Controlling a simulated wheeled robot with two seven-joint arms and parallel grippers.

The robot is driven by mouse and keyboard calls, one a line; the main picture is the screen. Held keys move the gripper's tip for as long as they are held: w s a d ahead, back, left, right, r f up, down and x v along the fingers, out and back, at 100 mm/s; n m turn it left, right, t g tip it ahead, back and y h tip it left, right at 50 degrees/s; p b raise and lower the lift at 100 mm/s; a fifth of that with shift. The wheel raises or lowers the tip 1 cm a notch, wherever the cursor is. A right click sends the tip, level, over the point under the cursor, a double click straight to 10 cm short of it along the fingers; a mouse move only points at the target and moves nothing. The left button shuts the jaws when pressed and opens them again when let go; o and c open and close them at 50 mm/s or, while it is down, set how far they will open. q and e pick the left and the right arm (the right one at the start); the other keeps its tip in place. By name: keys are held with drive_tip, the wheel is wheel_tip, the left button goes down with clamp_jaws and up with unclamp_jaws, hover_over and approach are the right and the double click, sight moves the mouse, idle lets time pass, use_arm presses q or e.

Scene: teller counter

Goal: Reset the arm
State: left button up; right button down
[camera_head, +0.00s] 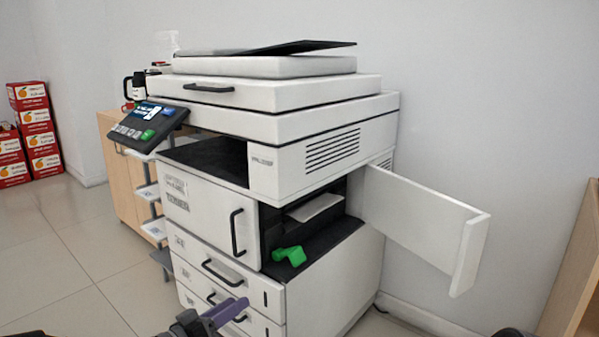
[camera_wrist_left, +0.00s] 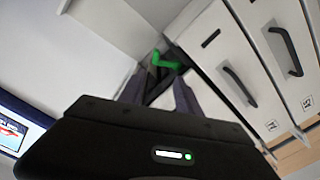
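My left gripper (camera_head: 232,308) is low in front of the printer's drawers in the head view, with grey-purple fingers. In the left wrist view its two fingers (camera_wrist_left: 158,92) stand apart with nothing between them. The printer (camera_head: 315,110) is a large white copier with its right side door (camera_head: 425,215) swung open. A green lever (camera_head: 290,255) sits in the open side bay; it also shows beyond the fingertips in the left wrist view (camera_wrist_left: 168,64), apart from them. My right gripper cannot be made out in either view.
A control panel (camera_head: 146,125) juts from the printer's left. A wooden cabinet (camera_head: 122,180) stands behind it, and red boxes (camera_head: 36,125) are stacked at far left. A wooden furniture edge (camera_head: 572,270) is at right. The floor at left is clear.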

use_arm(q)
drive_tip(key=s+a+f+n+g+y, duration=0.1)
drive_tip(key=s+f+n+g+y, duration=0.15)
drive_tip(key=f, duration=0.75)
drive_tip(key=s+a+f+n+g+y, duration=0.1)
drive_tip(key=s+f+y, duration=0.25)
drive_tip(key=f, duration=0.65)
drive_tip(key=s+d+f+g, duration=0.3)
drive_tip(key=s+f, duration=0.3)
drive_tip(key=s, duration=0.3)
drive_tip(key=s+d+f+g+y, duration=0.1)
drive_tip(key=s+d+f+g, duration=0.2)
drive_tip(key=s+f, duration=0.45)
drive_tip(key=s+d+f+g, duration=0.3)
drive_tip(key=s+f, duration=0.1)
drive_tip(key=s, duration=0.6)
wheel_tip(320, 180, up, 35)
drive_tip(key=s+d+p, duration=0.1)
drive_tip(key=s+p, duration=0.1)
drive_tip(key=p, duration=3.2)
drive_tip(key=shift+s+d, duration=0.15)
use_arm(e)
wheel_tip(320, 180, up, 35)
drive_tip(key=s+a, duration=0.1)
drive_tip(key=s, duration=0.1)
drive_tip(key=shift+s+a+f+g+y, duration=0.15)
drive_tip(key=shift+s+a+g+y, duration=0.15)
drive_tip(key=shift+g, duration=0.1)
